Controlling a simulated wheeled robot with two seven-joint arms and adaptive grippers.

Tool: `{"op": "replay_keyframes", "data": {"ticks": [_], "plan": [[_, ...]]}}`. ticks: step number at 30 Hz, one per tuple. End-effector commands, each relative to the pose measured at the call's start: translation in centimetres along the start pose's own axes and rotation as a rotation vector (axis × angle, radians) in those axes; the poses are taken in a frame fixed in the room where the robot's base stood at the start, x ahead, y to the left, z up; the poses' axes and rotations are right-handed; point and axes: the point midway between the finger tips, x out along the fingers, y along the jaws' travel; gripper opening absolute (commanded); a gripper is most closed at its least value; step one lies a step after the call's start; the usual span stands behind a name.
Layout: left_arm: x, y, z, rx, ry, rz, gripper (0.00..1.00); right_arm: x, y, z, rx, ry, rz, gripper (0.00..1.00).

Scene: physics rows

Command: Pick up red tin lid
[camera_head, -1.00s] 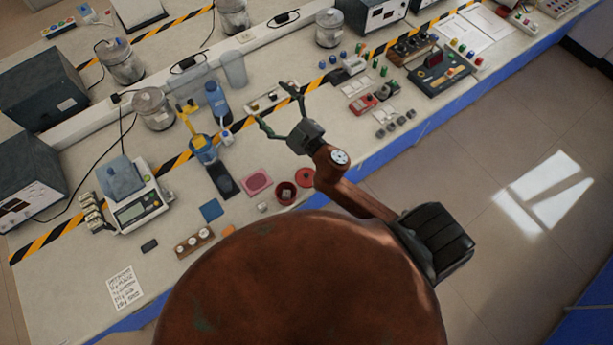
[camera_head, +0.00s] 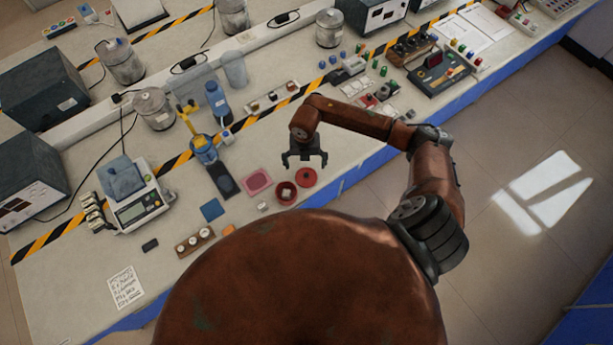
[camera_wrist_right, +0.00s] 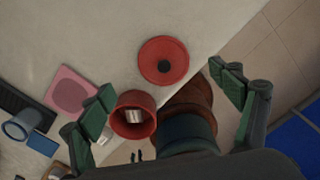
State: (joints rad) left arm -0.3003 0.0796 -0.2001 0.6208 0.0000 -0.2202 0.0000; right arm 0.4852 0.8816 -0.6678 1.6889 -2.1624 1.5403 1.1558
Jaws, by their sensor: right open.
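The red tin lid (camera_head: 306,177) is a flat red disc with a dark centre, lying on the bench near its front edge. It also shows in the right wrist view (camera_wrist_right: 163,61), at the top between my fingers. The red tin (camera_head: 286,192) stands open beside it with a pale metallic item inside; it shows in the right wrist view too (camera_wrist_right: 133,114). My right gripper (camera_head: 304,164) is open and empty, pointing down above the lid, apart from it. In the right wrist view its green-padded fingers (camera_wrist_right: 165,100) are spread wide. My left gripper is not in view.
A pink mat (camera_head: 257,181) and a blue square (camera_head: 212,210) lie left of the tin. A small white block (camera_head: 262,206) sits near the tin. A scale (camera_head: 138,205) stands further left. The bench's blue front edge (camera_head: 352,178) runs close to the lid.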

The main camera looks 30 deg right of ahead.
Motion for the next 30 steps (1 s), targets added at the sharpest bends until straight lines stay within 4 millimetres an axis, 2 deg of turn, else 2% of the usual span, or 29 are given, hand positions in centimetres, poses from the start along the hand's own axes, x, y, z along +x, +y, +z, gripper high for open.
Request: {"op": "replay_keyframes", "data": {"ticks": [16, 25, 30], "plan": [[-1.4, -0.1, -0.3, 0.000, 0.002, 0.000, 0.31, 6.6, -0.5, 0.0, -0.002, 0.004, 0.002, 0.84], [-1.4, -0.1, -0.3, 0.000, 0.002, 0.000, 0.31, 7.2, -0.5, 0.0, -0.003, 0.002, 0.002, 0.84], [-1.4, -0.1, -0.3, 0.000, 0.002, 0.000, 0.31, 7.2, -0.5, 0.0, -0.003, 0.003, 0.002, 0.73]]}}
